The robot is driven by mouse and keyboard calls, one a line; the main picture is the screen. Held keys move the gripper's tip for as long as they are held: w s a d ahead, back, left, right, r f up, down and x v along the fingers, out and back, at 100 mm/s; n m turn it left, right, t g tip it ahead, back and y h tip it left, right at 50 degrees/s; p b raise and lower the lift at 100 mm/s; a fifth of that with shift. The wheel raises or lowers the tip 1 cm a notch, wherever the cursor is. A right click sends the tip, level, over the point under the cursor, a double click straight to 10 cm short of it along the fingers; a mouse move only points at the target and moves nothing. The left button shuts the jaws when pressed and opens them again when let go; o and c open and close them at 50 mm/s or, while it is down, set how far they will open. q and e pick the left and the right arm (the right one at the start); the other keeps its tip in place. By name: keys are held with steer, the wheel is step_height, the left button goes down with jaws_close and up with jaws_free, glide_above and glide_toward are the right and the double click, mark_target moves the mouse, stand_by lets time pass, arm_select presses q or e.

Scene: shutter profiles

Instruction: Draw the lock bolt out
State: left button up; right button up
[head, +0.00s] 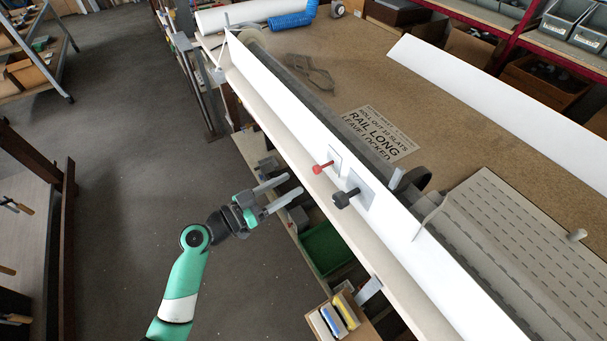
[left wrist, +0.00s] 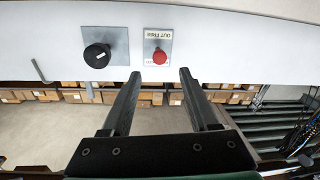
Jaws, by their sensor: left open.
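A red knob (head: 318,169) on a short pin sticks out of a small plate on the side of the long white rail (head: 285,105). In the left wrist view the red knob (left wrist: 159,57) sits below a label that reads "OUT FREE", upside down. It appears to be the lock bolt. A larger black knob (head: 341,200) on a grey plate is beside it; it also shows in the left wrist view (left wrist: 97,55). My left gripper (head: 295,184) is open and empty, its fingers pointing at the rail. In the left wrist view the red knob lies just beyond and between the fingertips, apart from them.
A sign reading "RAIL LONG" (head: 378,133) lies on the brown bench top behind the rail. A small bent bracket (head: 430,215) stands at the rail.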

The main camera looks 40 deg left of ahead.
arm_select(q)
steer(key=s, duration=0.4)
steer(key=shift+a, duration=0.35)
